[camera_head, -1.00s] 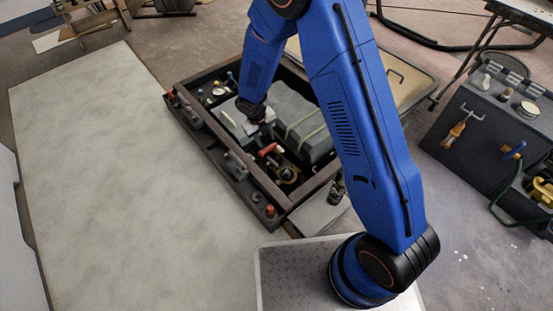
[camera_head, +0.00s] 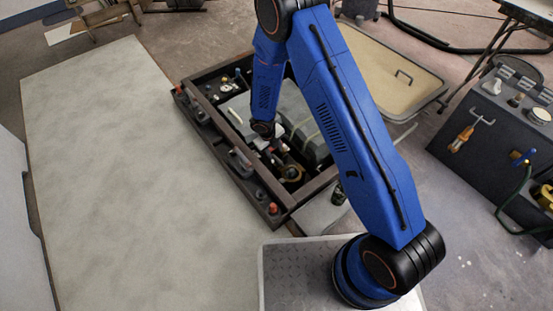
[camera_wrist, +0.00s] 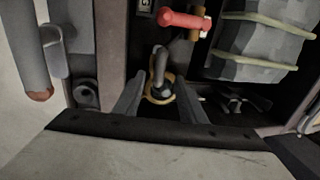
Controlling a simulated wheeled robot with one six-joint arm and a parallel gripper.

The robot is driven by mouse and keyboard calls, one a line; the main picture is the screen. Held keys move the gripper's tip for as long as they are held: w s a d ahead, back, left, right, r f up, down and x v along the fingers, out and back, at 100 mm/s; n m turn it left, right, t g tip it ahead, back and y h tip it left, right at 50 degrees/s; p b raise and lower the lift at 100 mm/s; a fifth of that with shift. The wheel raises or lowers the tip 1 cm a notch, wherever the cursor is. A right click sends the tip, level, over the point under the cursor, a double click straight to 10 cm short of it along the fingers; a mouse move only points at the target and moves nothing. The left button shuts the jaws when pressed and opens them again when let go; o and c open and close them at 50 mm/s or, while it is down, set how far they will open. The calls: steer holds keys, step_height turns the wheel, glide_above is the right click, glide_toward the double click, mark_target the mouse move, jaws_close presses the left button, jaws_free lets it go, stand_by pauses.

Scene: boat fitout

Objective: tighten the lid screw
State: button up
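In the wrist view, a brass-coloured ring (camera_wrist: 160,88) with a dark round fitting inside it lies between and beyond my fingertips. It also shows in the head view (camera_head: 291,174), near the front corner of the open, dark-framed bay. A dark grey part (camera_wrist: 160,62) stands up at the ring's far side. I cannot clearly make out the lid screw. My gripper (camera_wrist: 160,93) is open, its two grey fingers apart to the left and right of the ring. I see nothing held, and cannot tell whether the fingers touch anything.
A red-handled brass valve (camera_wrist: 185,20) lies just beyond the ring. A grey strapped box (camera_wrist: 255,45) fills the bay to the right. The bay's frame (camera_head: 232,165) borders the pale deck (camera_head: 120,180). A dark bottle (camera_head: 338,193) stands outside the bay. A black cabinet stands at right.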

mark_target(277, 159)
steer(key=shift+w+d+f, duration=0.1)
steer(key=shift+d+f, duration=0.1)
steer(key=shift+f, duration=0.95)
steer(key=shift+w+d+f, duration=0.15)
steer(key=shift+d+f, duration=0.05)
steer(key=shift+f, duration=0.95)
steer(key=shift+w+d+f, duration=0.1)
steer(key=shift+d+f, duration=0.1)
steer(key=shift+f, duration=0.95)
jaws_close()
